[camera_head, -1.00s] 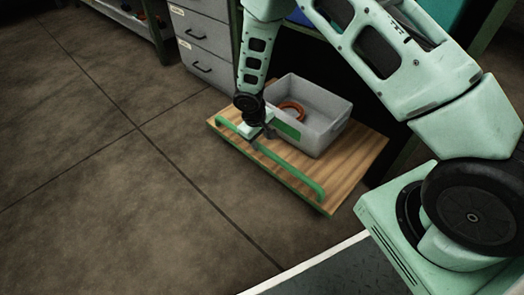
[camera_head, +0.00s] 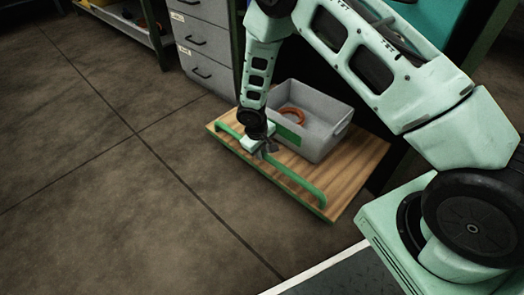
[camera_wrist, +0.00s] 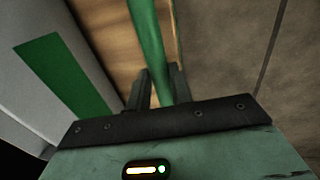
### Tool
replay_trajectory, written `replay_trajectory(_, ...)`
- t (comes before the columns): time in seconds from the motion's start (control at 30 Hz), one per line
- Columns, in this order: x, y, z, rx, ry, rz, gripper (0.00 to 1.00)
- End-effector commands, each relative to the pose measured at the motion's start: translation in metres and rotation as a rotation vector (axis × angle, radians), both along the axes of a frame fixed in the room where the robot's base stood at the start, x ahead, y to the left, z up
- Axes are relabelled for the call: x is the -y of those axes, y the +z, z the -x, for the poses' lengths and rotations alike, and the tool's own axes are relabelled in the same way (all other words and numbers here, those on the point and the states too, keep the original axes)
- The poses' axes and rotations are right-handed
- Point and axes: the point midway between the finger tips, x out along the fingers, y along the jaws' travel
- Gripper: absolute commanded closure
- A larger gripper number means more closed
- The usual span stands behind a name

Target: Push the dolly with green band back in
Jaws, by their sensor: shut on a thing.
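The dolly is a flat wooden board (camera_head: 350,180) with a raised green handle bar (camera_head: 300,184) along its front edge. A grey bin (camera_head: 325,139) with a green band (camera_head: 289,133) stands on it. My gripper (camera_head: 266,150) is at the handle, left of its middle. In the wrist view the two dark fingers (camera_wrist: 158,88) are shut on the green handle (camera_wrist: 150,42), one on each side. The bin's green band also shows there at the left (camera_wrist: 62,72). The dolly's rear edge is partly hidden in dark shade.
An orange ring (camera_head: 293,115) lies in the bin. A grey drawer cabinet (camera_head: 205,45) and a green post stand left of the dark bay behind the dolly. A low shelf (camera_head: 128,25) is farther left. The floor (camera_head: 90,205) in front is clear.

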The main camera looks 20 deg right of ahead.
Motion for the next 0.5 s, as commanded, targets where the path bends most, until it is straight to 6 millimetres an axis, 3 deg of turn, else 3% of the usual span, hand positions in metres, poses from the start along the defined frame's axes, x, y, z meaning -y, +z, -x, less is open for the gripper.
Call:
replay_trajectory(0.27, 0.022, 0.003, -0.009, 0.002, -0.005, 0.001, 1.0)
replay_trajectory(0.5, 0.073, 0.005, -0.029, 0.002, -0.008, 0.003, 1.0)
